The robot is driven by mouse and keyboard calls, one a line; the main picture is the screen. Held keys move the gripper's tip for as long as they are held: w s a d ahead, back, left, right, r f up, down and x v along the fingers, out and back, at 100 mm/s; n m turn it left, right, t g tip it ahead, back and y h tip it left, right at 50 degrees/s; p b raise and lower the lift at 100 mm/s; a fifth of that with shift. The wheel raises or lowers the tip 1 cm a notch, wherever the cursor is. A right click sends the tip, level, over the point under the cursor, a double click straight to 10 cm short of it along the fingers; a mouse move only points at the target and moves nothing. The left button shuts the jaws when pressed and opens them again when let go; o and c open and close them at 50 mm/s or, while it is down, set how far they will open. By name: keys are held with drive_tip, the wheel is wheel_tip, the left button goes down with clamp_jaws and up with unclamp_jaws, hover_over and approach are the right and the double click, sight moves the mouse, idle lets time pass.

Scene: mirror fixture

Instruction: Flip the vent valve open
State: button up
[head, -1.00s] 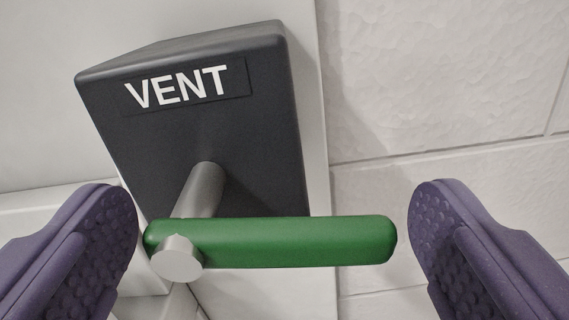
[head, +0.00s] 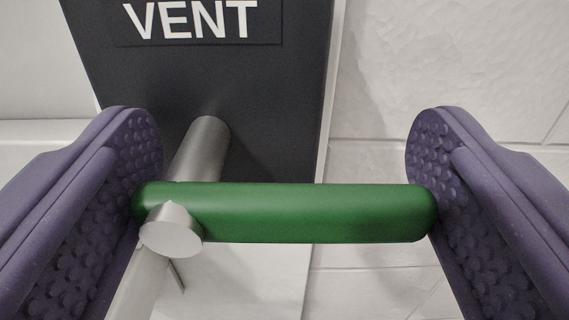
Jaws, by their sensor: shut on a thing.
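The vent valve's green lever handle (head: 310,212) lies level across the picture. Its left end sits on a grey metal stem (head: 203,150) with a round metal cap (head: 170,232). The stem comes out of a dark box (head: 260,80) with a white VENT label (head: 190,20). My gripper (head: 285,205) has purple textured fingers, one at each end of the lever. It is shut on the lever lengthwise, with the left finger at the stem end and the right finger at the free end. The inner faces touch or nearly cover the lever's ends.
A white wall of large blocks (head: 440,75) stands behind to the right. A pale panel edge (head: 333,90) runs along the box's right side. A pale ledge (head: 40,140) shows at the left, behind the left finger. The space below the lever looks clear.

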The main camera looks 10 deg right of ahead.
drive_tip(key=o, duration=0.8)
drive_tip(key=b+v, duration=0.1)
drive_tip(key=v, duration=0.6)
drive_tip(key=shift+s, duration=0.4)
drive_tip(key=w+a+r+h, duration=0.1)
drive_tip(key=w+a+r, duration=0.1)
drive_tip(key=a+r, duration=0.35)
drive_tip(key=w+a+r+h, duration=0.1)
drive_tip(key=w+a+r, duration=0.15)
drive_tip(key=r, duration=0.55)
drive_tip(key=s+a+r+n+g+y, duration=0.1)
drive_tip(key=s+a+r+y, duration=0.15)
drive_tip(key=a, duration=0.45)
drive_tip(key=s+a+r+n+y, duration=0.15)
drive_tip(key=a+r, duration=0.25)
drive_tip(key=a, duration=0.4)
drive_tip(key=s+a+r+g+y, duration=0.1)
drive_tip(key=s+a+r+y, duration=0.2)
drive_tip(key=a, duration=0.4)
drive_tip(key=shift+h, duration=0.3)
drive_tip(key=f+b, duration=1.2)
drive_tip(key=w+f+b, duration=0.1)
drive_tip(key=f+b, duration=1.1)
drive_tip(key=b, duration=0.1)
drive_tip(key=f+b, duration=1.2)
drive_tip(key=shift+w+d+f, duration=0.1)
drive_tip(key=shift+w+f, duration=0.2)
